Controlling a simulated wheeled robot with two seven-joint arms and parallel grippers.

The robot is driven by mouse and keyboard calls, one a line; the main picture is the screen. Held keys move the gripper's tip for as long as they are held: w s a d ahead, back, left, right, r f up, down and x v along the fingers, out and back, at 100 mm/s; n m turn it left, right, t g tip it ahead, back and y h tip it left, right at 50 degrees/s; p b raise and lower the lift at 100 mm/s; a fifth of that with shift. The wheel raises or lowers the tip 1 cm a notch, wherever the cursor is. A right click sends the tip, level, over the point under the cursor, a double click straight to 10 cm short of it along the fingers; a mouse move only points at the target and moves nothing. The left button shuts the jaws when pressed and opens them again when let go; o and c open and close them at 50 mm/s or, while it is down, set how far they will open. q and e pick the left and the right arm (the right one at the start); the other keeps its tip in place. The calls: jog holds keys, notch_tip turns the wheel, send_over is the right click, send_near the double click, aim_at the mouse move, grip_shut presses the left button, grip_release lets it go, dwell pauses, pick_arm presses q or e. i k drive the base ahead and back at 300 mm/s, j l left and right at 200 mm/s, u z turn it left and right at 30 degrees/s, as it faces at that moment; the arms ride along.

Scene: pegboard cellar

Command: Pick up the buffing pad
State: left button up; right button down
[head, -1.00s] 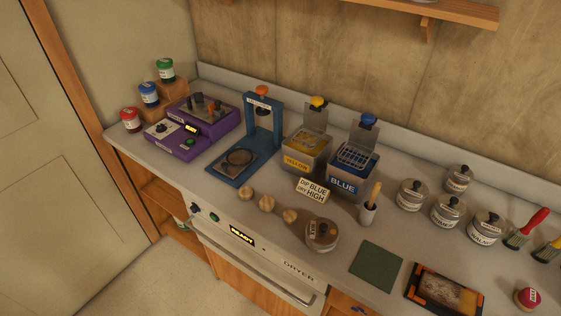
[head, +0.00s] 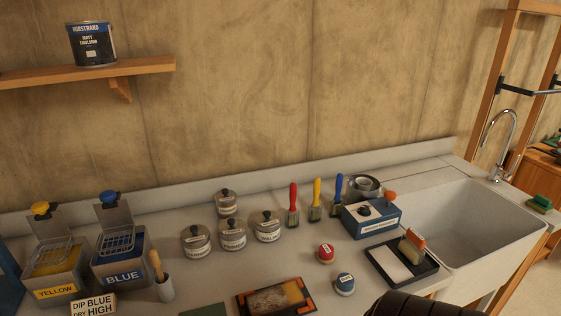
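No label that I can read names a buffing pad. One is red with a white label (head: 326,253), right of the lidded pots. Neither of my grippers shows in the head view. A dark ribbed shape at the bottom edge, just right of the blue round thing, is cut off by the frame.
Lidded pots (head: 233,235), three brushes (head: 315,200), a blue-and-white box (head: 371,219) and a black tray (head: 428,270) with a brush-like block stand on the counter (head: 290,262). A sink (head: 475,235) is at right. Yellow (head: 57,275) and blue (head: 124,264) dip tanks are at left.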

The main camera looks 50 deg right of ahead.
aim_at(345, 285)
jog(key=z, duration=2.15)
jog(key=l, duration=0.1)
